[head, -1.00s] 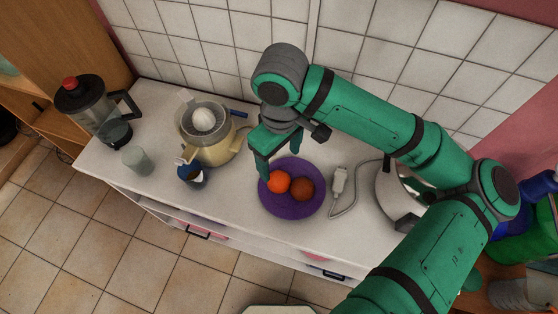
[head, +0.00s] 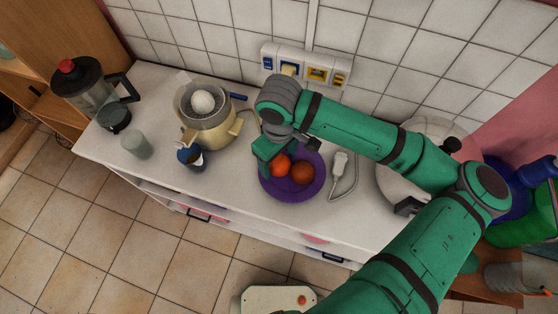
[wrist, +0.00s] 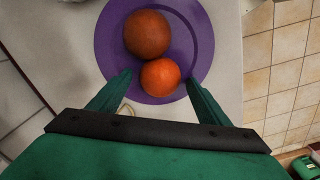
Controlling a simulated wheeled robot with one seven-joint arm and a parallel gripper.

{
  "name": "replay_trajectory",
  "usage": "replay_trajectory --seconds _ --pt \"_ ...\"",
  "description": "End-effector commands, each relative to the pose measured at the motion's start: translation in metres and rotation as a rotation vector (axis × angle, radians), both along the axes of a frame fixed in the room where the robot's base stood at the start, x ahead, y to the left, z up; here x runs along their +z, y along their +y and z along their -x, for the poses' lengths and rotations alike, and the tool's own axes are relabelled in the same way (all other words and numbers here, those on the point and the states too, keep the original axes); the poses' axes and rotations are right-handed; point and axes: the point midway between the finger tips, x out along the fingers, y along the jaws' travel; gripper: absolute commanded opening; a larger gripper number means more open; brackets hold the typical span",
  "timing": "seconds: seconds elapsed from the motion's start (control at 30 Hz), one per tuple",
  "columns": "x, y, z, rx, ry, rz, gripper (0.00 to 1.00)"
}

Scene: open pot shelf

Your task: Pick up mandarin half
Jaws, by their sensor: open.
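Two orange round fruits lie side by side on a purple plate (head: 293,196) on the white counter. The brighter mandarin piece (head: 281,165) is on the left in the head view, and the browner one (head: 303,172) is on the right. In the wrist view the brighter piece (wrist: 160,77) is nearer my gripper and the browner one (wrist: 147,34) lies beyond it. I cannot tell whether either is a half. My green gripper (wrist: 160,83) is open and empty, with its fingertips on either side of the brighter piece. I cannot tell if they touch it.
A juicer (head: 205,115) stands left of the plate, with a blue-rimmed cup (head: 191,157), a frosted glass (head: 136,145) and a coffee press (head: 93,92) beyond. A white corded device (head: 340,165) lies close right of the plate. A kettle (head: 400,180) stands farther right.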

Motion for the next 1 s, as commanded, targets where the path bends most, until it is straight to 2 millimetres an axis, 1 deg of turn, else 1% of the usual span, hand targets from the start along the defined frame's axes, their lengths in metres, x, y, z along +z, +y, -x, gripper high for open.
replay_trajectory --seconds 0.23,0.27,0.3,0.37,0.4,0.43,0.8,1.0 --pt "-0.0016 -0.0001 0.0001 0.000 0.000 0.000 0.71" --pt "-0.0016 -0.0001 0.0002 0.000 0.000 0.000 0.64" --pt "-0.0015 -0.0001 0.0002 0.000 0.000 0.000 0.54" --pt "-0.0014 0.0000 0.0001 0.000 0.000 0.000 0.40" --pt "-0.0014 -0.0001 0.0001 0.000 0.000 0.000 0.30" --pt "-0.0014 -0.0003 0.0001 0.000 0.000 0.000 0.29" --pt "-0.0007 -0.0001 0.0001 0.000 0.000 0.000 0.28" --pt "0.0080 0.0007 -0.0003 0.002 0.000 0.000 0.28"
